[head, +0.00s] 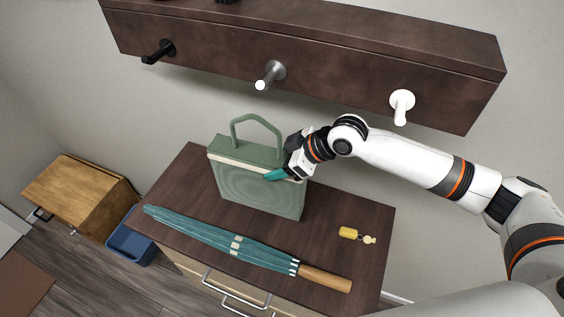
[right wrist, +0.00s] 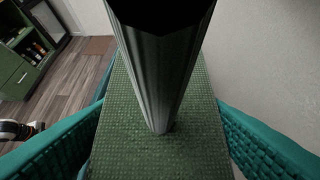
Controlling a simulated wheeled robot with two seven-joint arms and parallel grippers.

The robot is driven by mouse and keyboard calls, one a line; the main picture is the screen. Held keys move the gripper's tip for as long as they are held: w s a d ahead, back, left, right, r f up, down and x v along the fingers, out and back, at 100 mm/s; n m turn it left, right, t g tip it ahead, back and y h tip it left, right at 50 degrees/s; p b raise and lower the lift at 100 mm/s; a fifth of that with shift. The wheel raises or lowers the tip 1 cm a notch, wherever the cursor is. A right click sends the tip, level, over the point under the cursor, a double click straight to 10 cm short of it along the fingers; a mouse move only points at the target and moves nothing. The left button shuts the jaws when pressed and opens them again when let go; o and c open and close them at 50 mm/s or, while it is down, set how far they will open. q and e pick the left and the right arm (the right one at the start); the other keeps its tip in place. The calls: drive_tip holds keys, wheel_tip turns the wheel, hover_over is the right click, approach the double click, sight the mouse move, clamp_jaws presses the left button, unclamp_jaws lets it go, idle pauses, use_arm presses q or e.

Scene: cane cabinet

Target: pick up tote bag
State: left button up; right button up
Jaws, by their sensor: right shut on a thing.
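The green tote bag (head: 258,190) stands upright on the dark cabinet top (head: 330,215), with its arched handle (head: 256,120) up. My right gripper (head: 279,173) is at the bag's upper right end, with one teal finger lying across the front face; the other finger is hidden behind it. In the right wrist view, the teal fingers lie on both sides of the bag's green woven surface (right wrist: 112,142). A dark ribbed piece (right wrist: 160,70), perhaps the handle, rises between them. The right gripper is shut on the bag. My left gripper is not in view.
A closed teal umbrella (head: 215,236) with a wooden handle lies along the cabinet's front. Yellow-tagged keys (head: 350,233) lie at right. Above, a wooden rack carries a black peg (head: 158,52), a grey peg (head: 270,75) and a white peg (head: 402,105).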

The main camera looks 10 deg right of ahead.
drive_tip(key=s+a+r+b, duration=0.2)
drive_tip(key=s+a+r, duration=0.4)
drive_tip(key=s, duration=0.3)
drive_tip(key=shift+s+a, duration=0.25)
drive_tip(key=shift+s, duration=0.15)
